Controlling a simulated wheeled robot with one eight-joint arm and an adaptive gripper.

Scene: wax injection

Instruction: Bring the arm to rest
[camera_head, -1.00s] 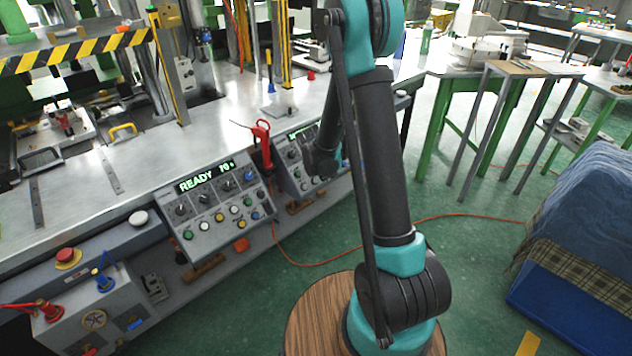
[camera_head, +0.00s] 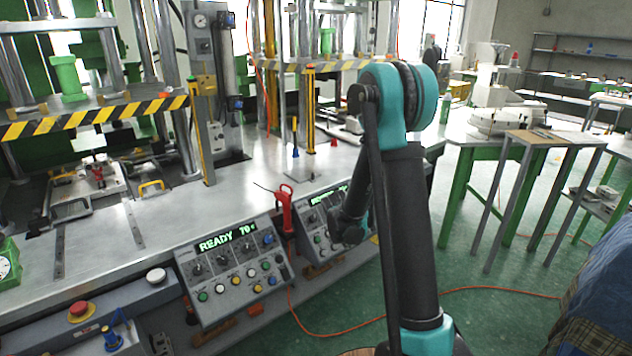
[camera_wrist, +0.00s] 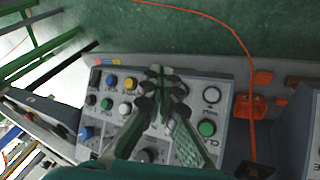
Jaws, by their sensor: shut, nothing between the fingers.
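My arm (camera_head: 405,200) stands folded in the head view, its upper link upright and its teal elbow joint at the top. A dark wrist part of it shows to the left of the link, in front of the control panels; the fingers cannot be made out there. In the wrist view my gripper (camera_wrist: 160,78) is shut and empty, its dark fingertips together. Behind the fingers is a grey control panel (camera_wrist: 219,85) with knobs and coloured buttons. The gap between fingertips and panel cannot be judged.
The metal workbench (camera_head: 100,235) with presses runs along the left. A control panel (camera_head: 232,268) reading READY and a red handheld tool (camera_head: 285,210) are near the arm. An orange cable (camera_head: 470,290) lies on the green floor. A small table (camera_head: 540,137) stands at right.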

